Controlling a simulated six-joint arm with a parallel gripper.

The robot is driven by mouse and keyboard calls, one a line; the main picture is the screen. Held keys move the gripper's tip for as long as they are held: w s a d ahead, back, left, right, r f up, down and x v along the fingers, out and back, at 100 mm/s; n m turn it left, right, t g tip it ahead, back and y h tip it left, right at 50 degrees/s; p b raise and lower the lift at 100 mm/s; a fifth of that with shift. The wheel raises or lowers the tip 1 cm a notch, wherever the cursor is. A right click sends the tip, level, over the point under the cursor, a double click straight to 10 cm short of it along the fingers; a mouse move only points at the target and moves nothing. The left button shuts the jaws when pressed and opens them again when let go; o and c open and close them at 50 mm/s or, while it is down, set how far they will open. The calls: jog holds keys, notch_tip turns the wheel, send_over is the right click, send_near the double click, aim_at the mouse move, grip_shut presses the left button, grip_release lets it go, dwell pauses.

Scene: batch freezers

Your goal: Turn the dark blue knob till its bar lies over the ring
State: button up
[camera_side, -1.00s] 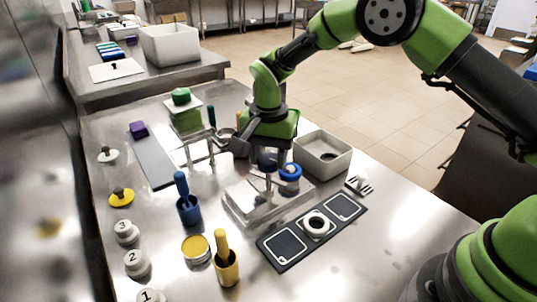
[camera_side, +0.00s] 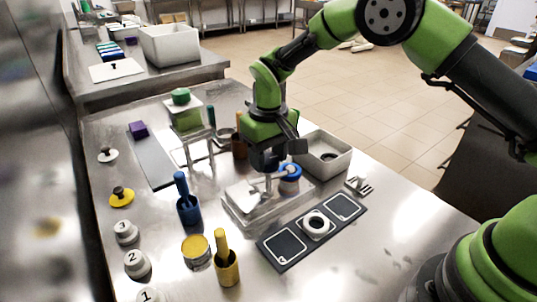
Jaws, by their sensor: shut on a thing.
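My gripper (camera_side: 266,164) points down over the clear block-like base in the middle of the table and is shut on the dark blue knob. The knob is mostly hidden by the dark jaws. A pale grey bar (camera_side: 280,176) comes out low from under the jaws and points right. Its far end appears to reach the bright blue ring (camera_side: 291,172), which stands on the right part of the base (camera_side: 245,207). From this view I cannot tell whether the bar is centred over the ring.
A grey bin (camera_side: 335,160) stands right behind the base. A metal stand (camera_side: 196,150) is behind left.

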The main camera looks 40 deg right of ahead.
jog(key=shift+n, duration=1.2)
jog(key=o, duration=0.9)
notch_tip(320, 180, up, 9)
jog(key=shift+r, duration=0.5)
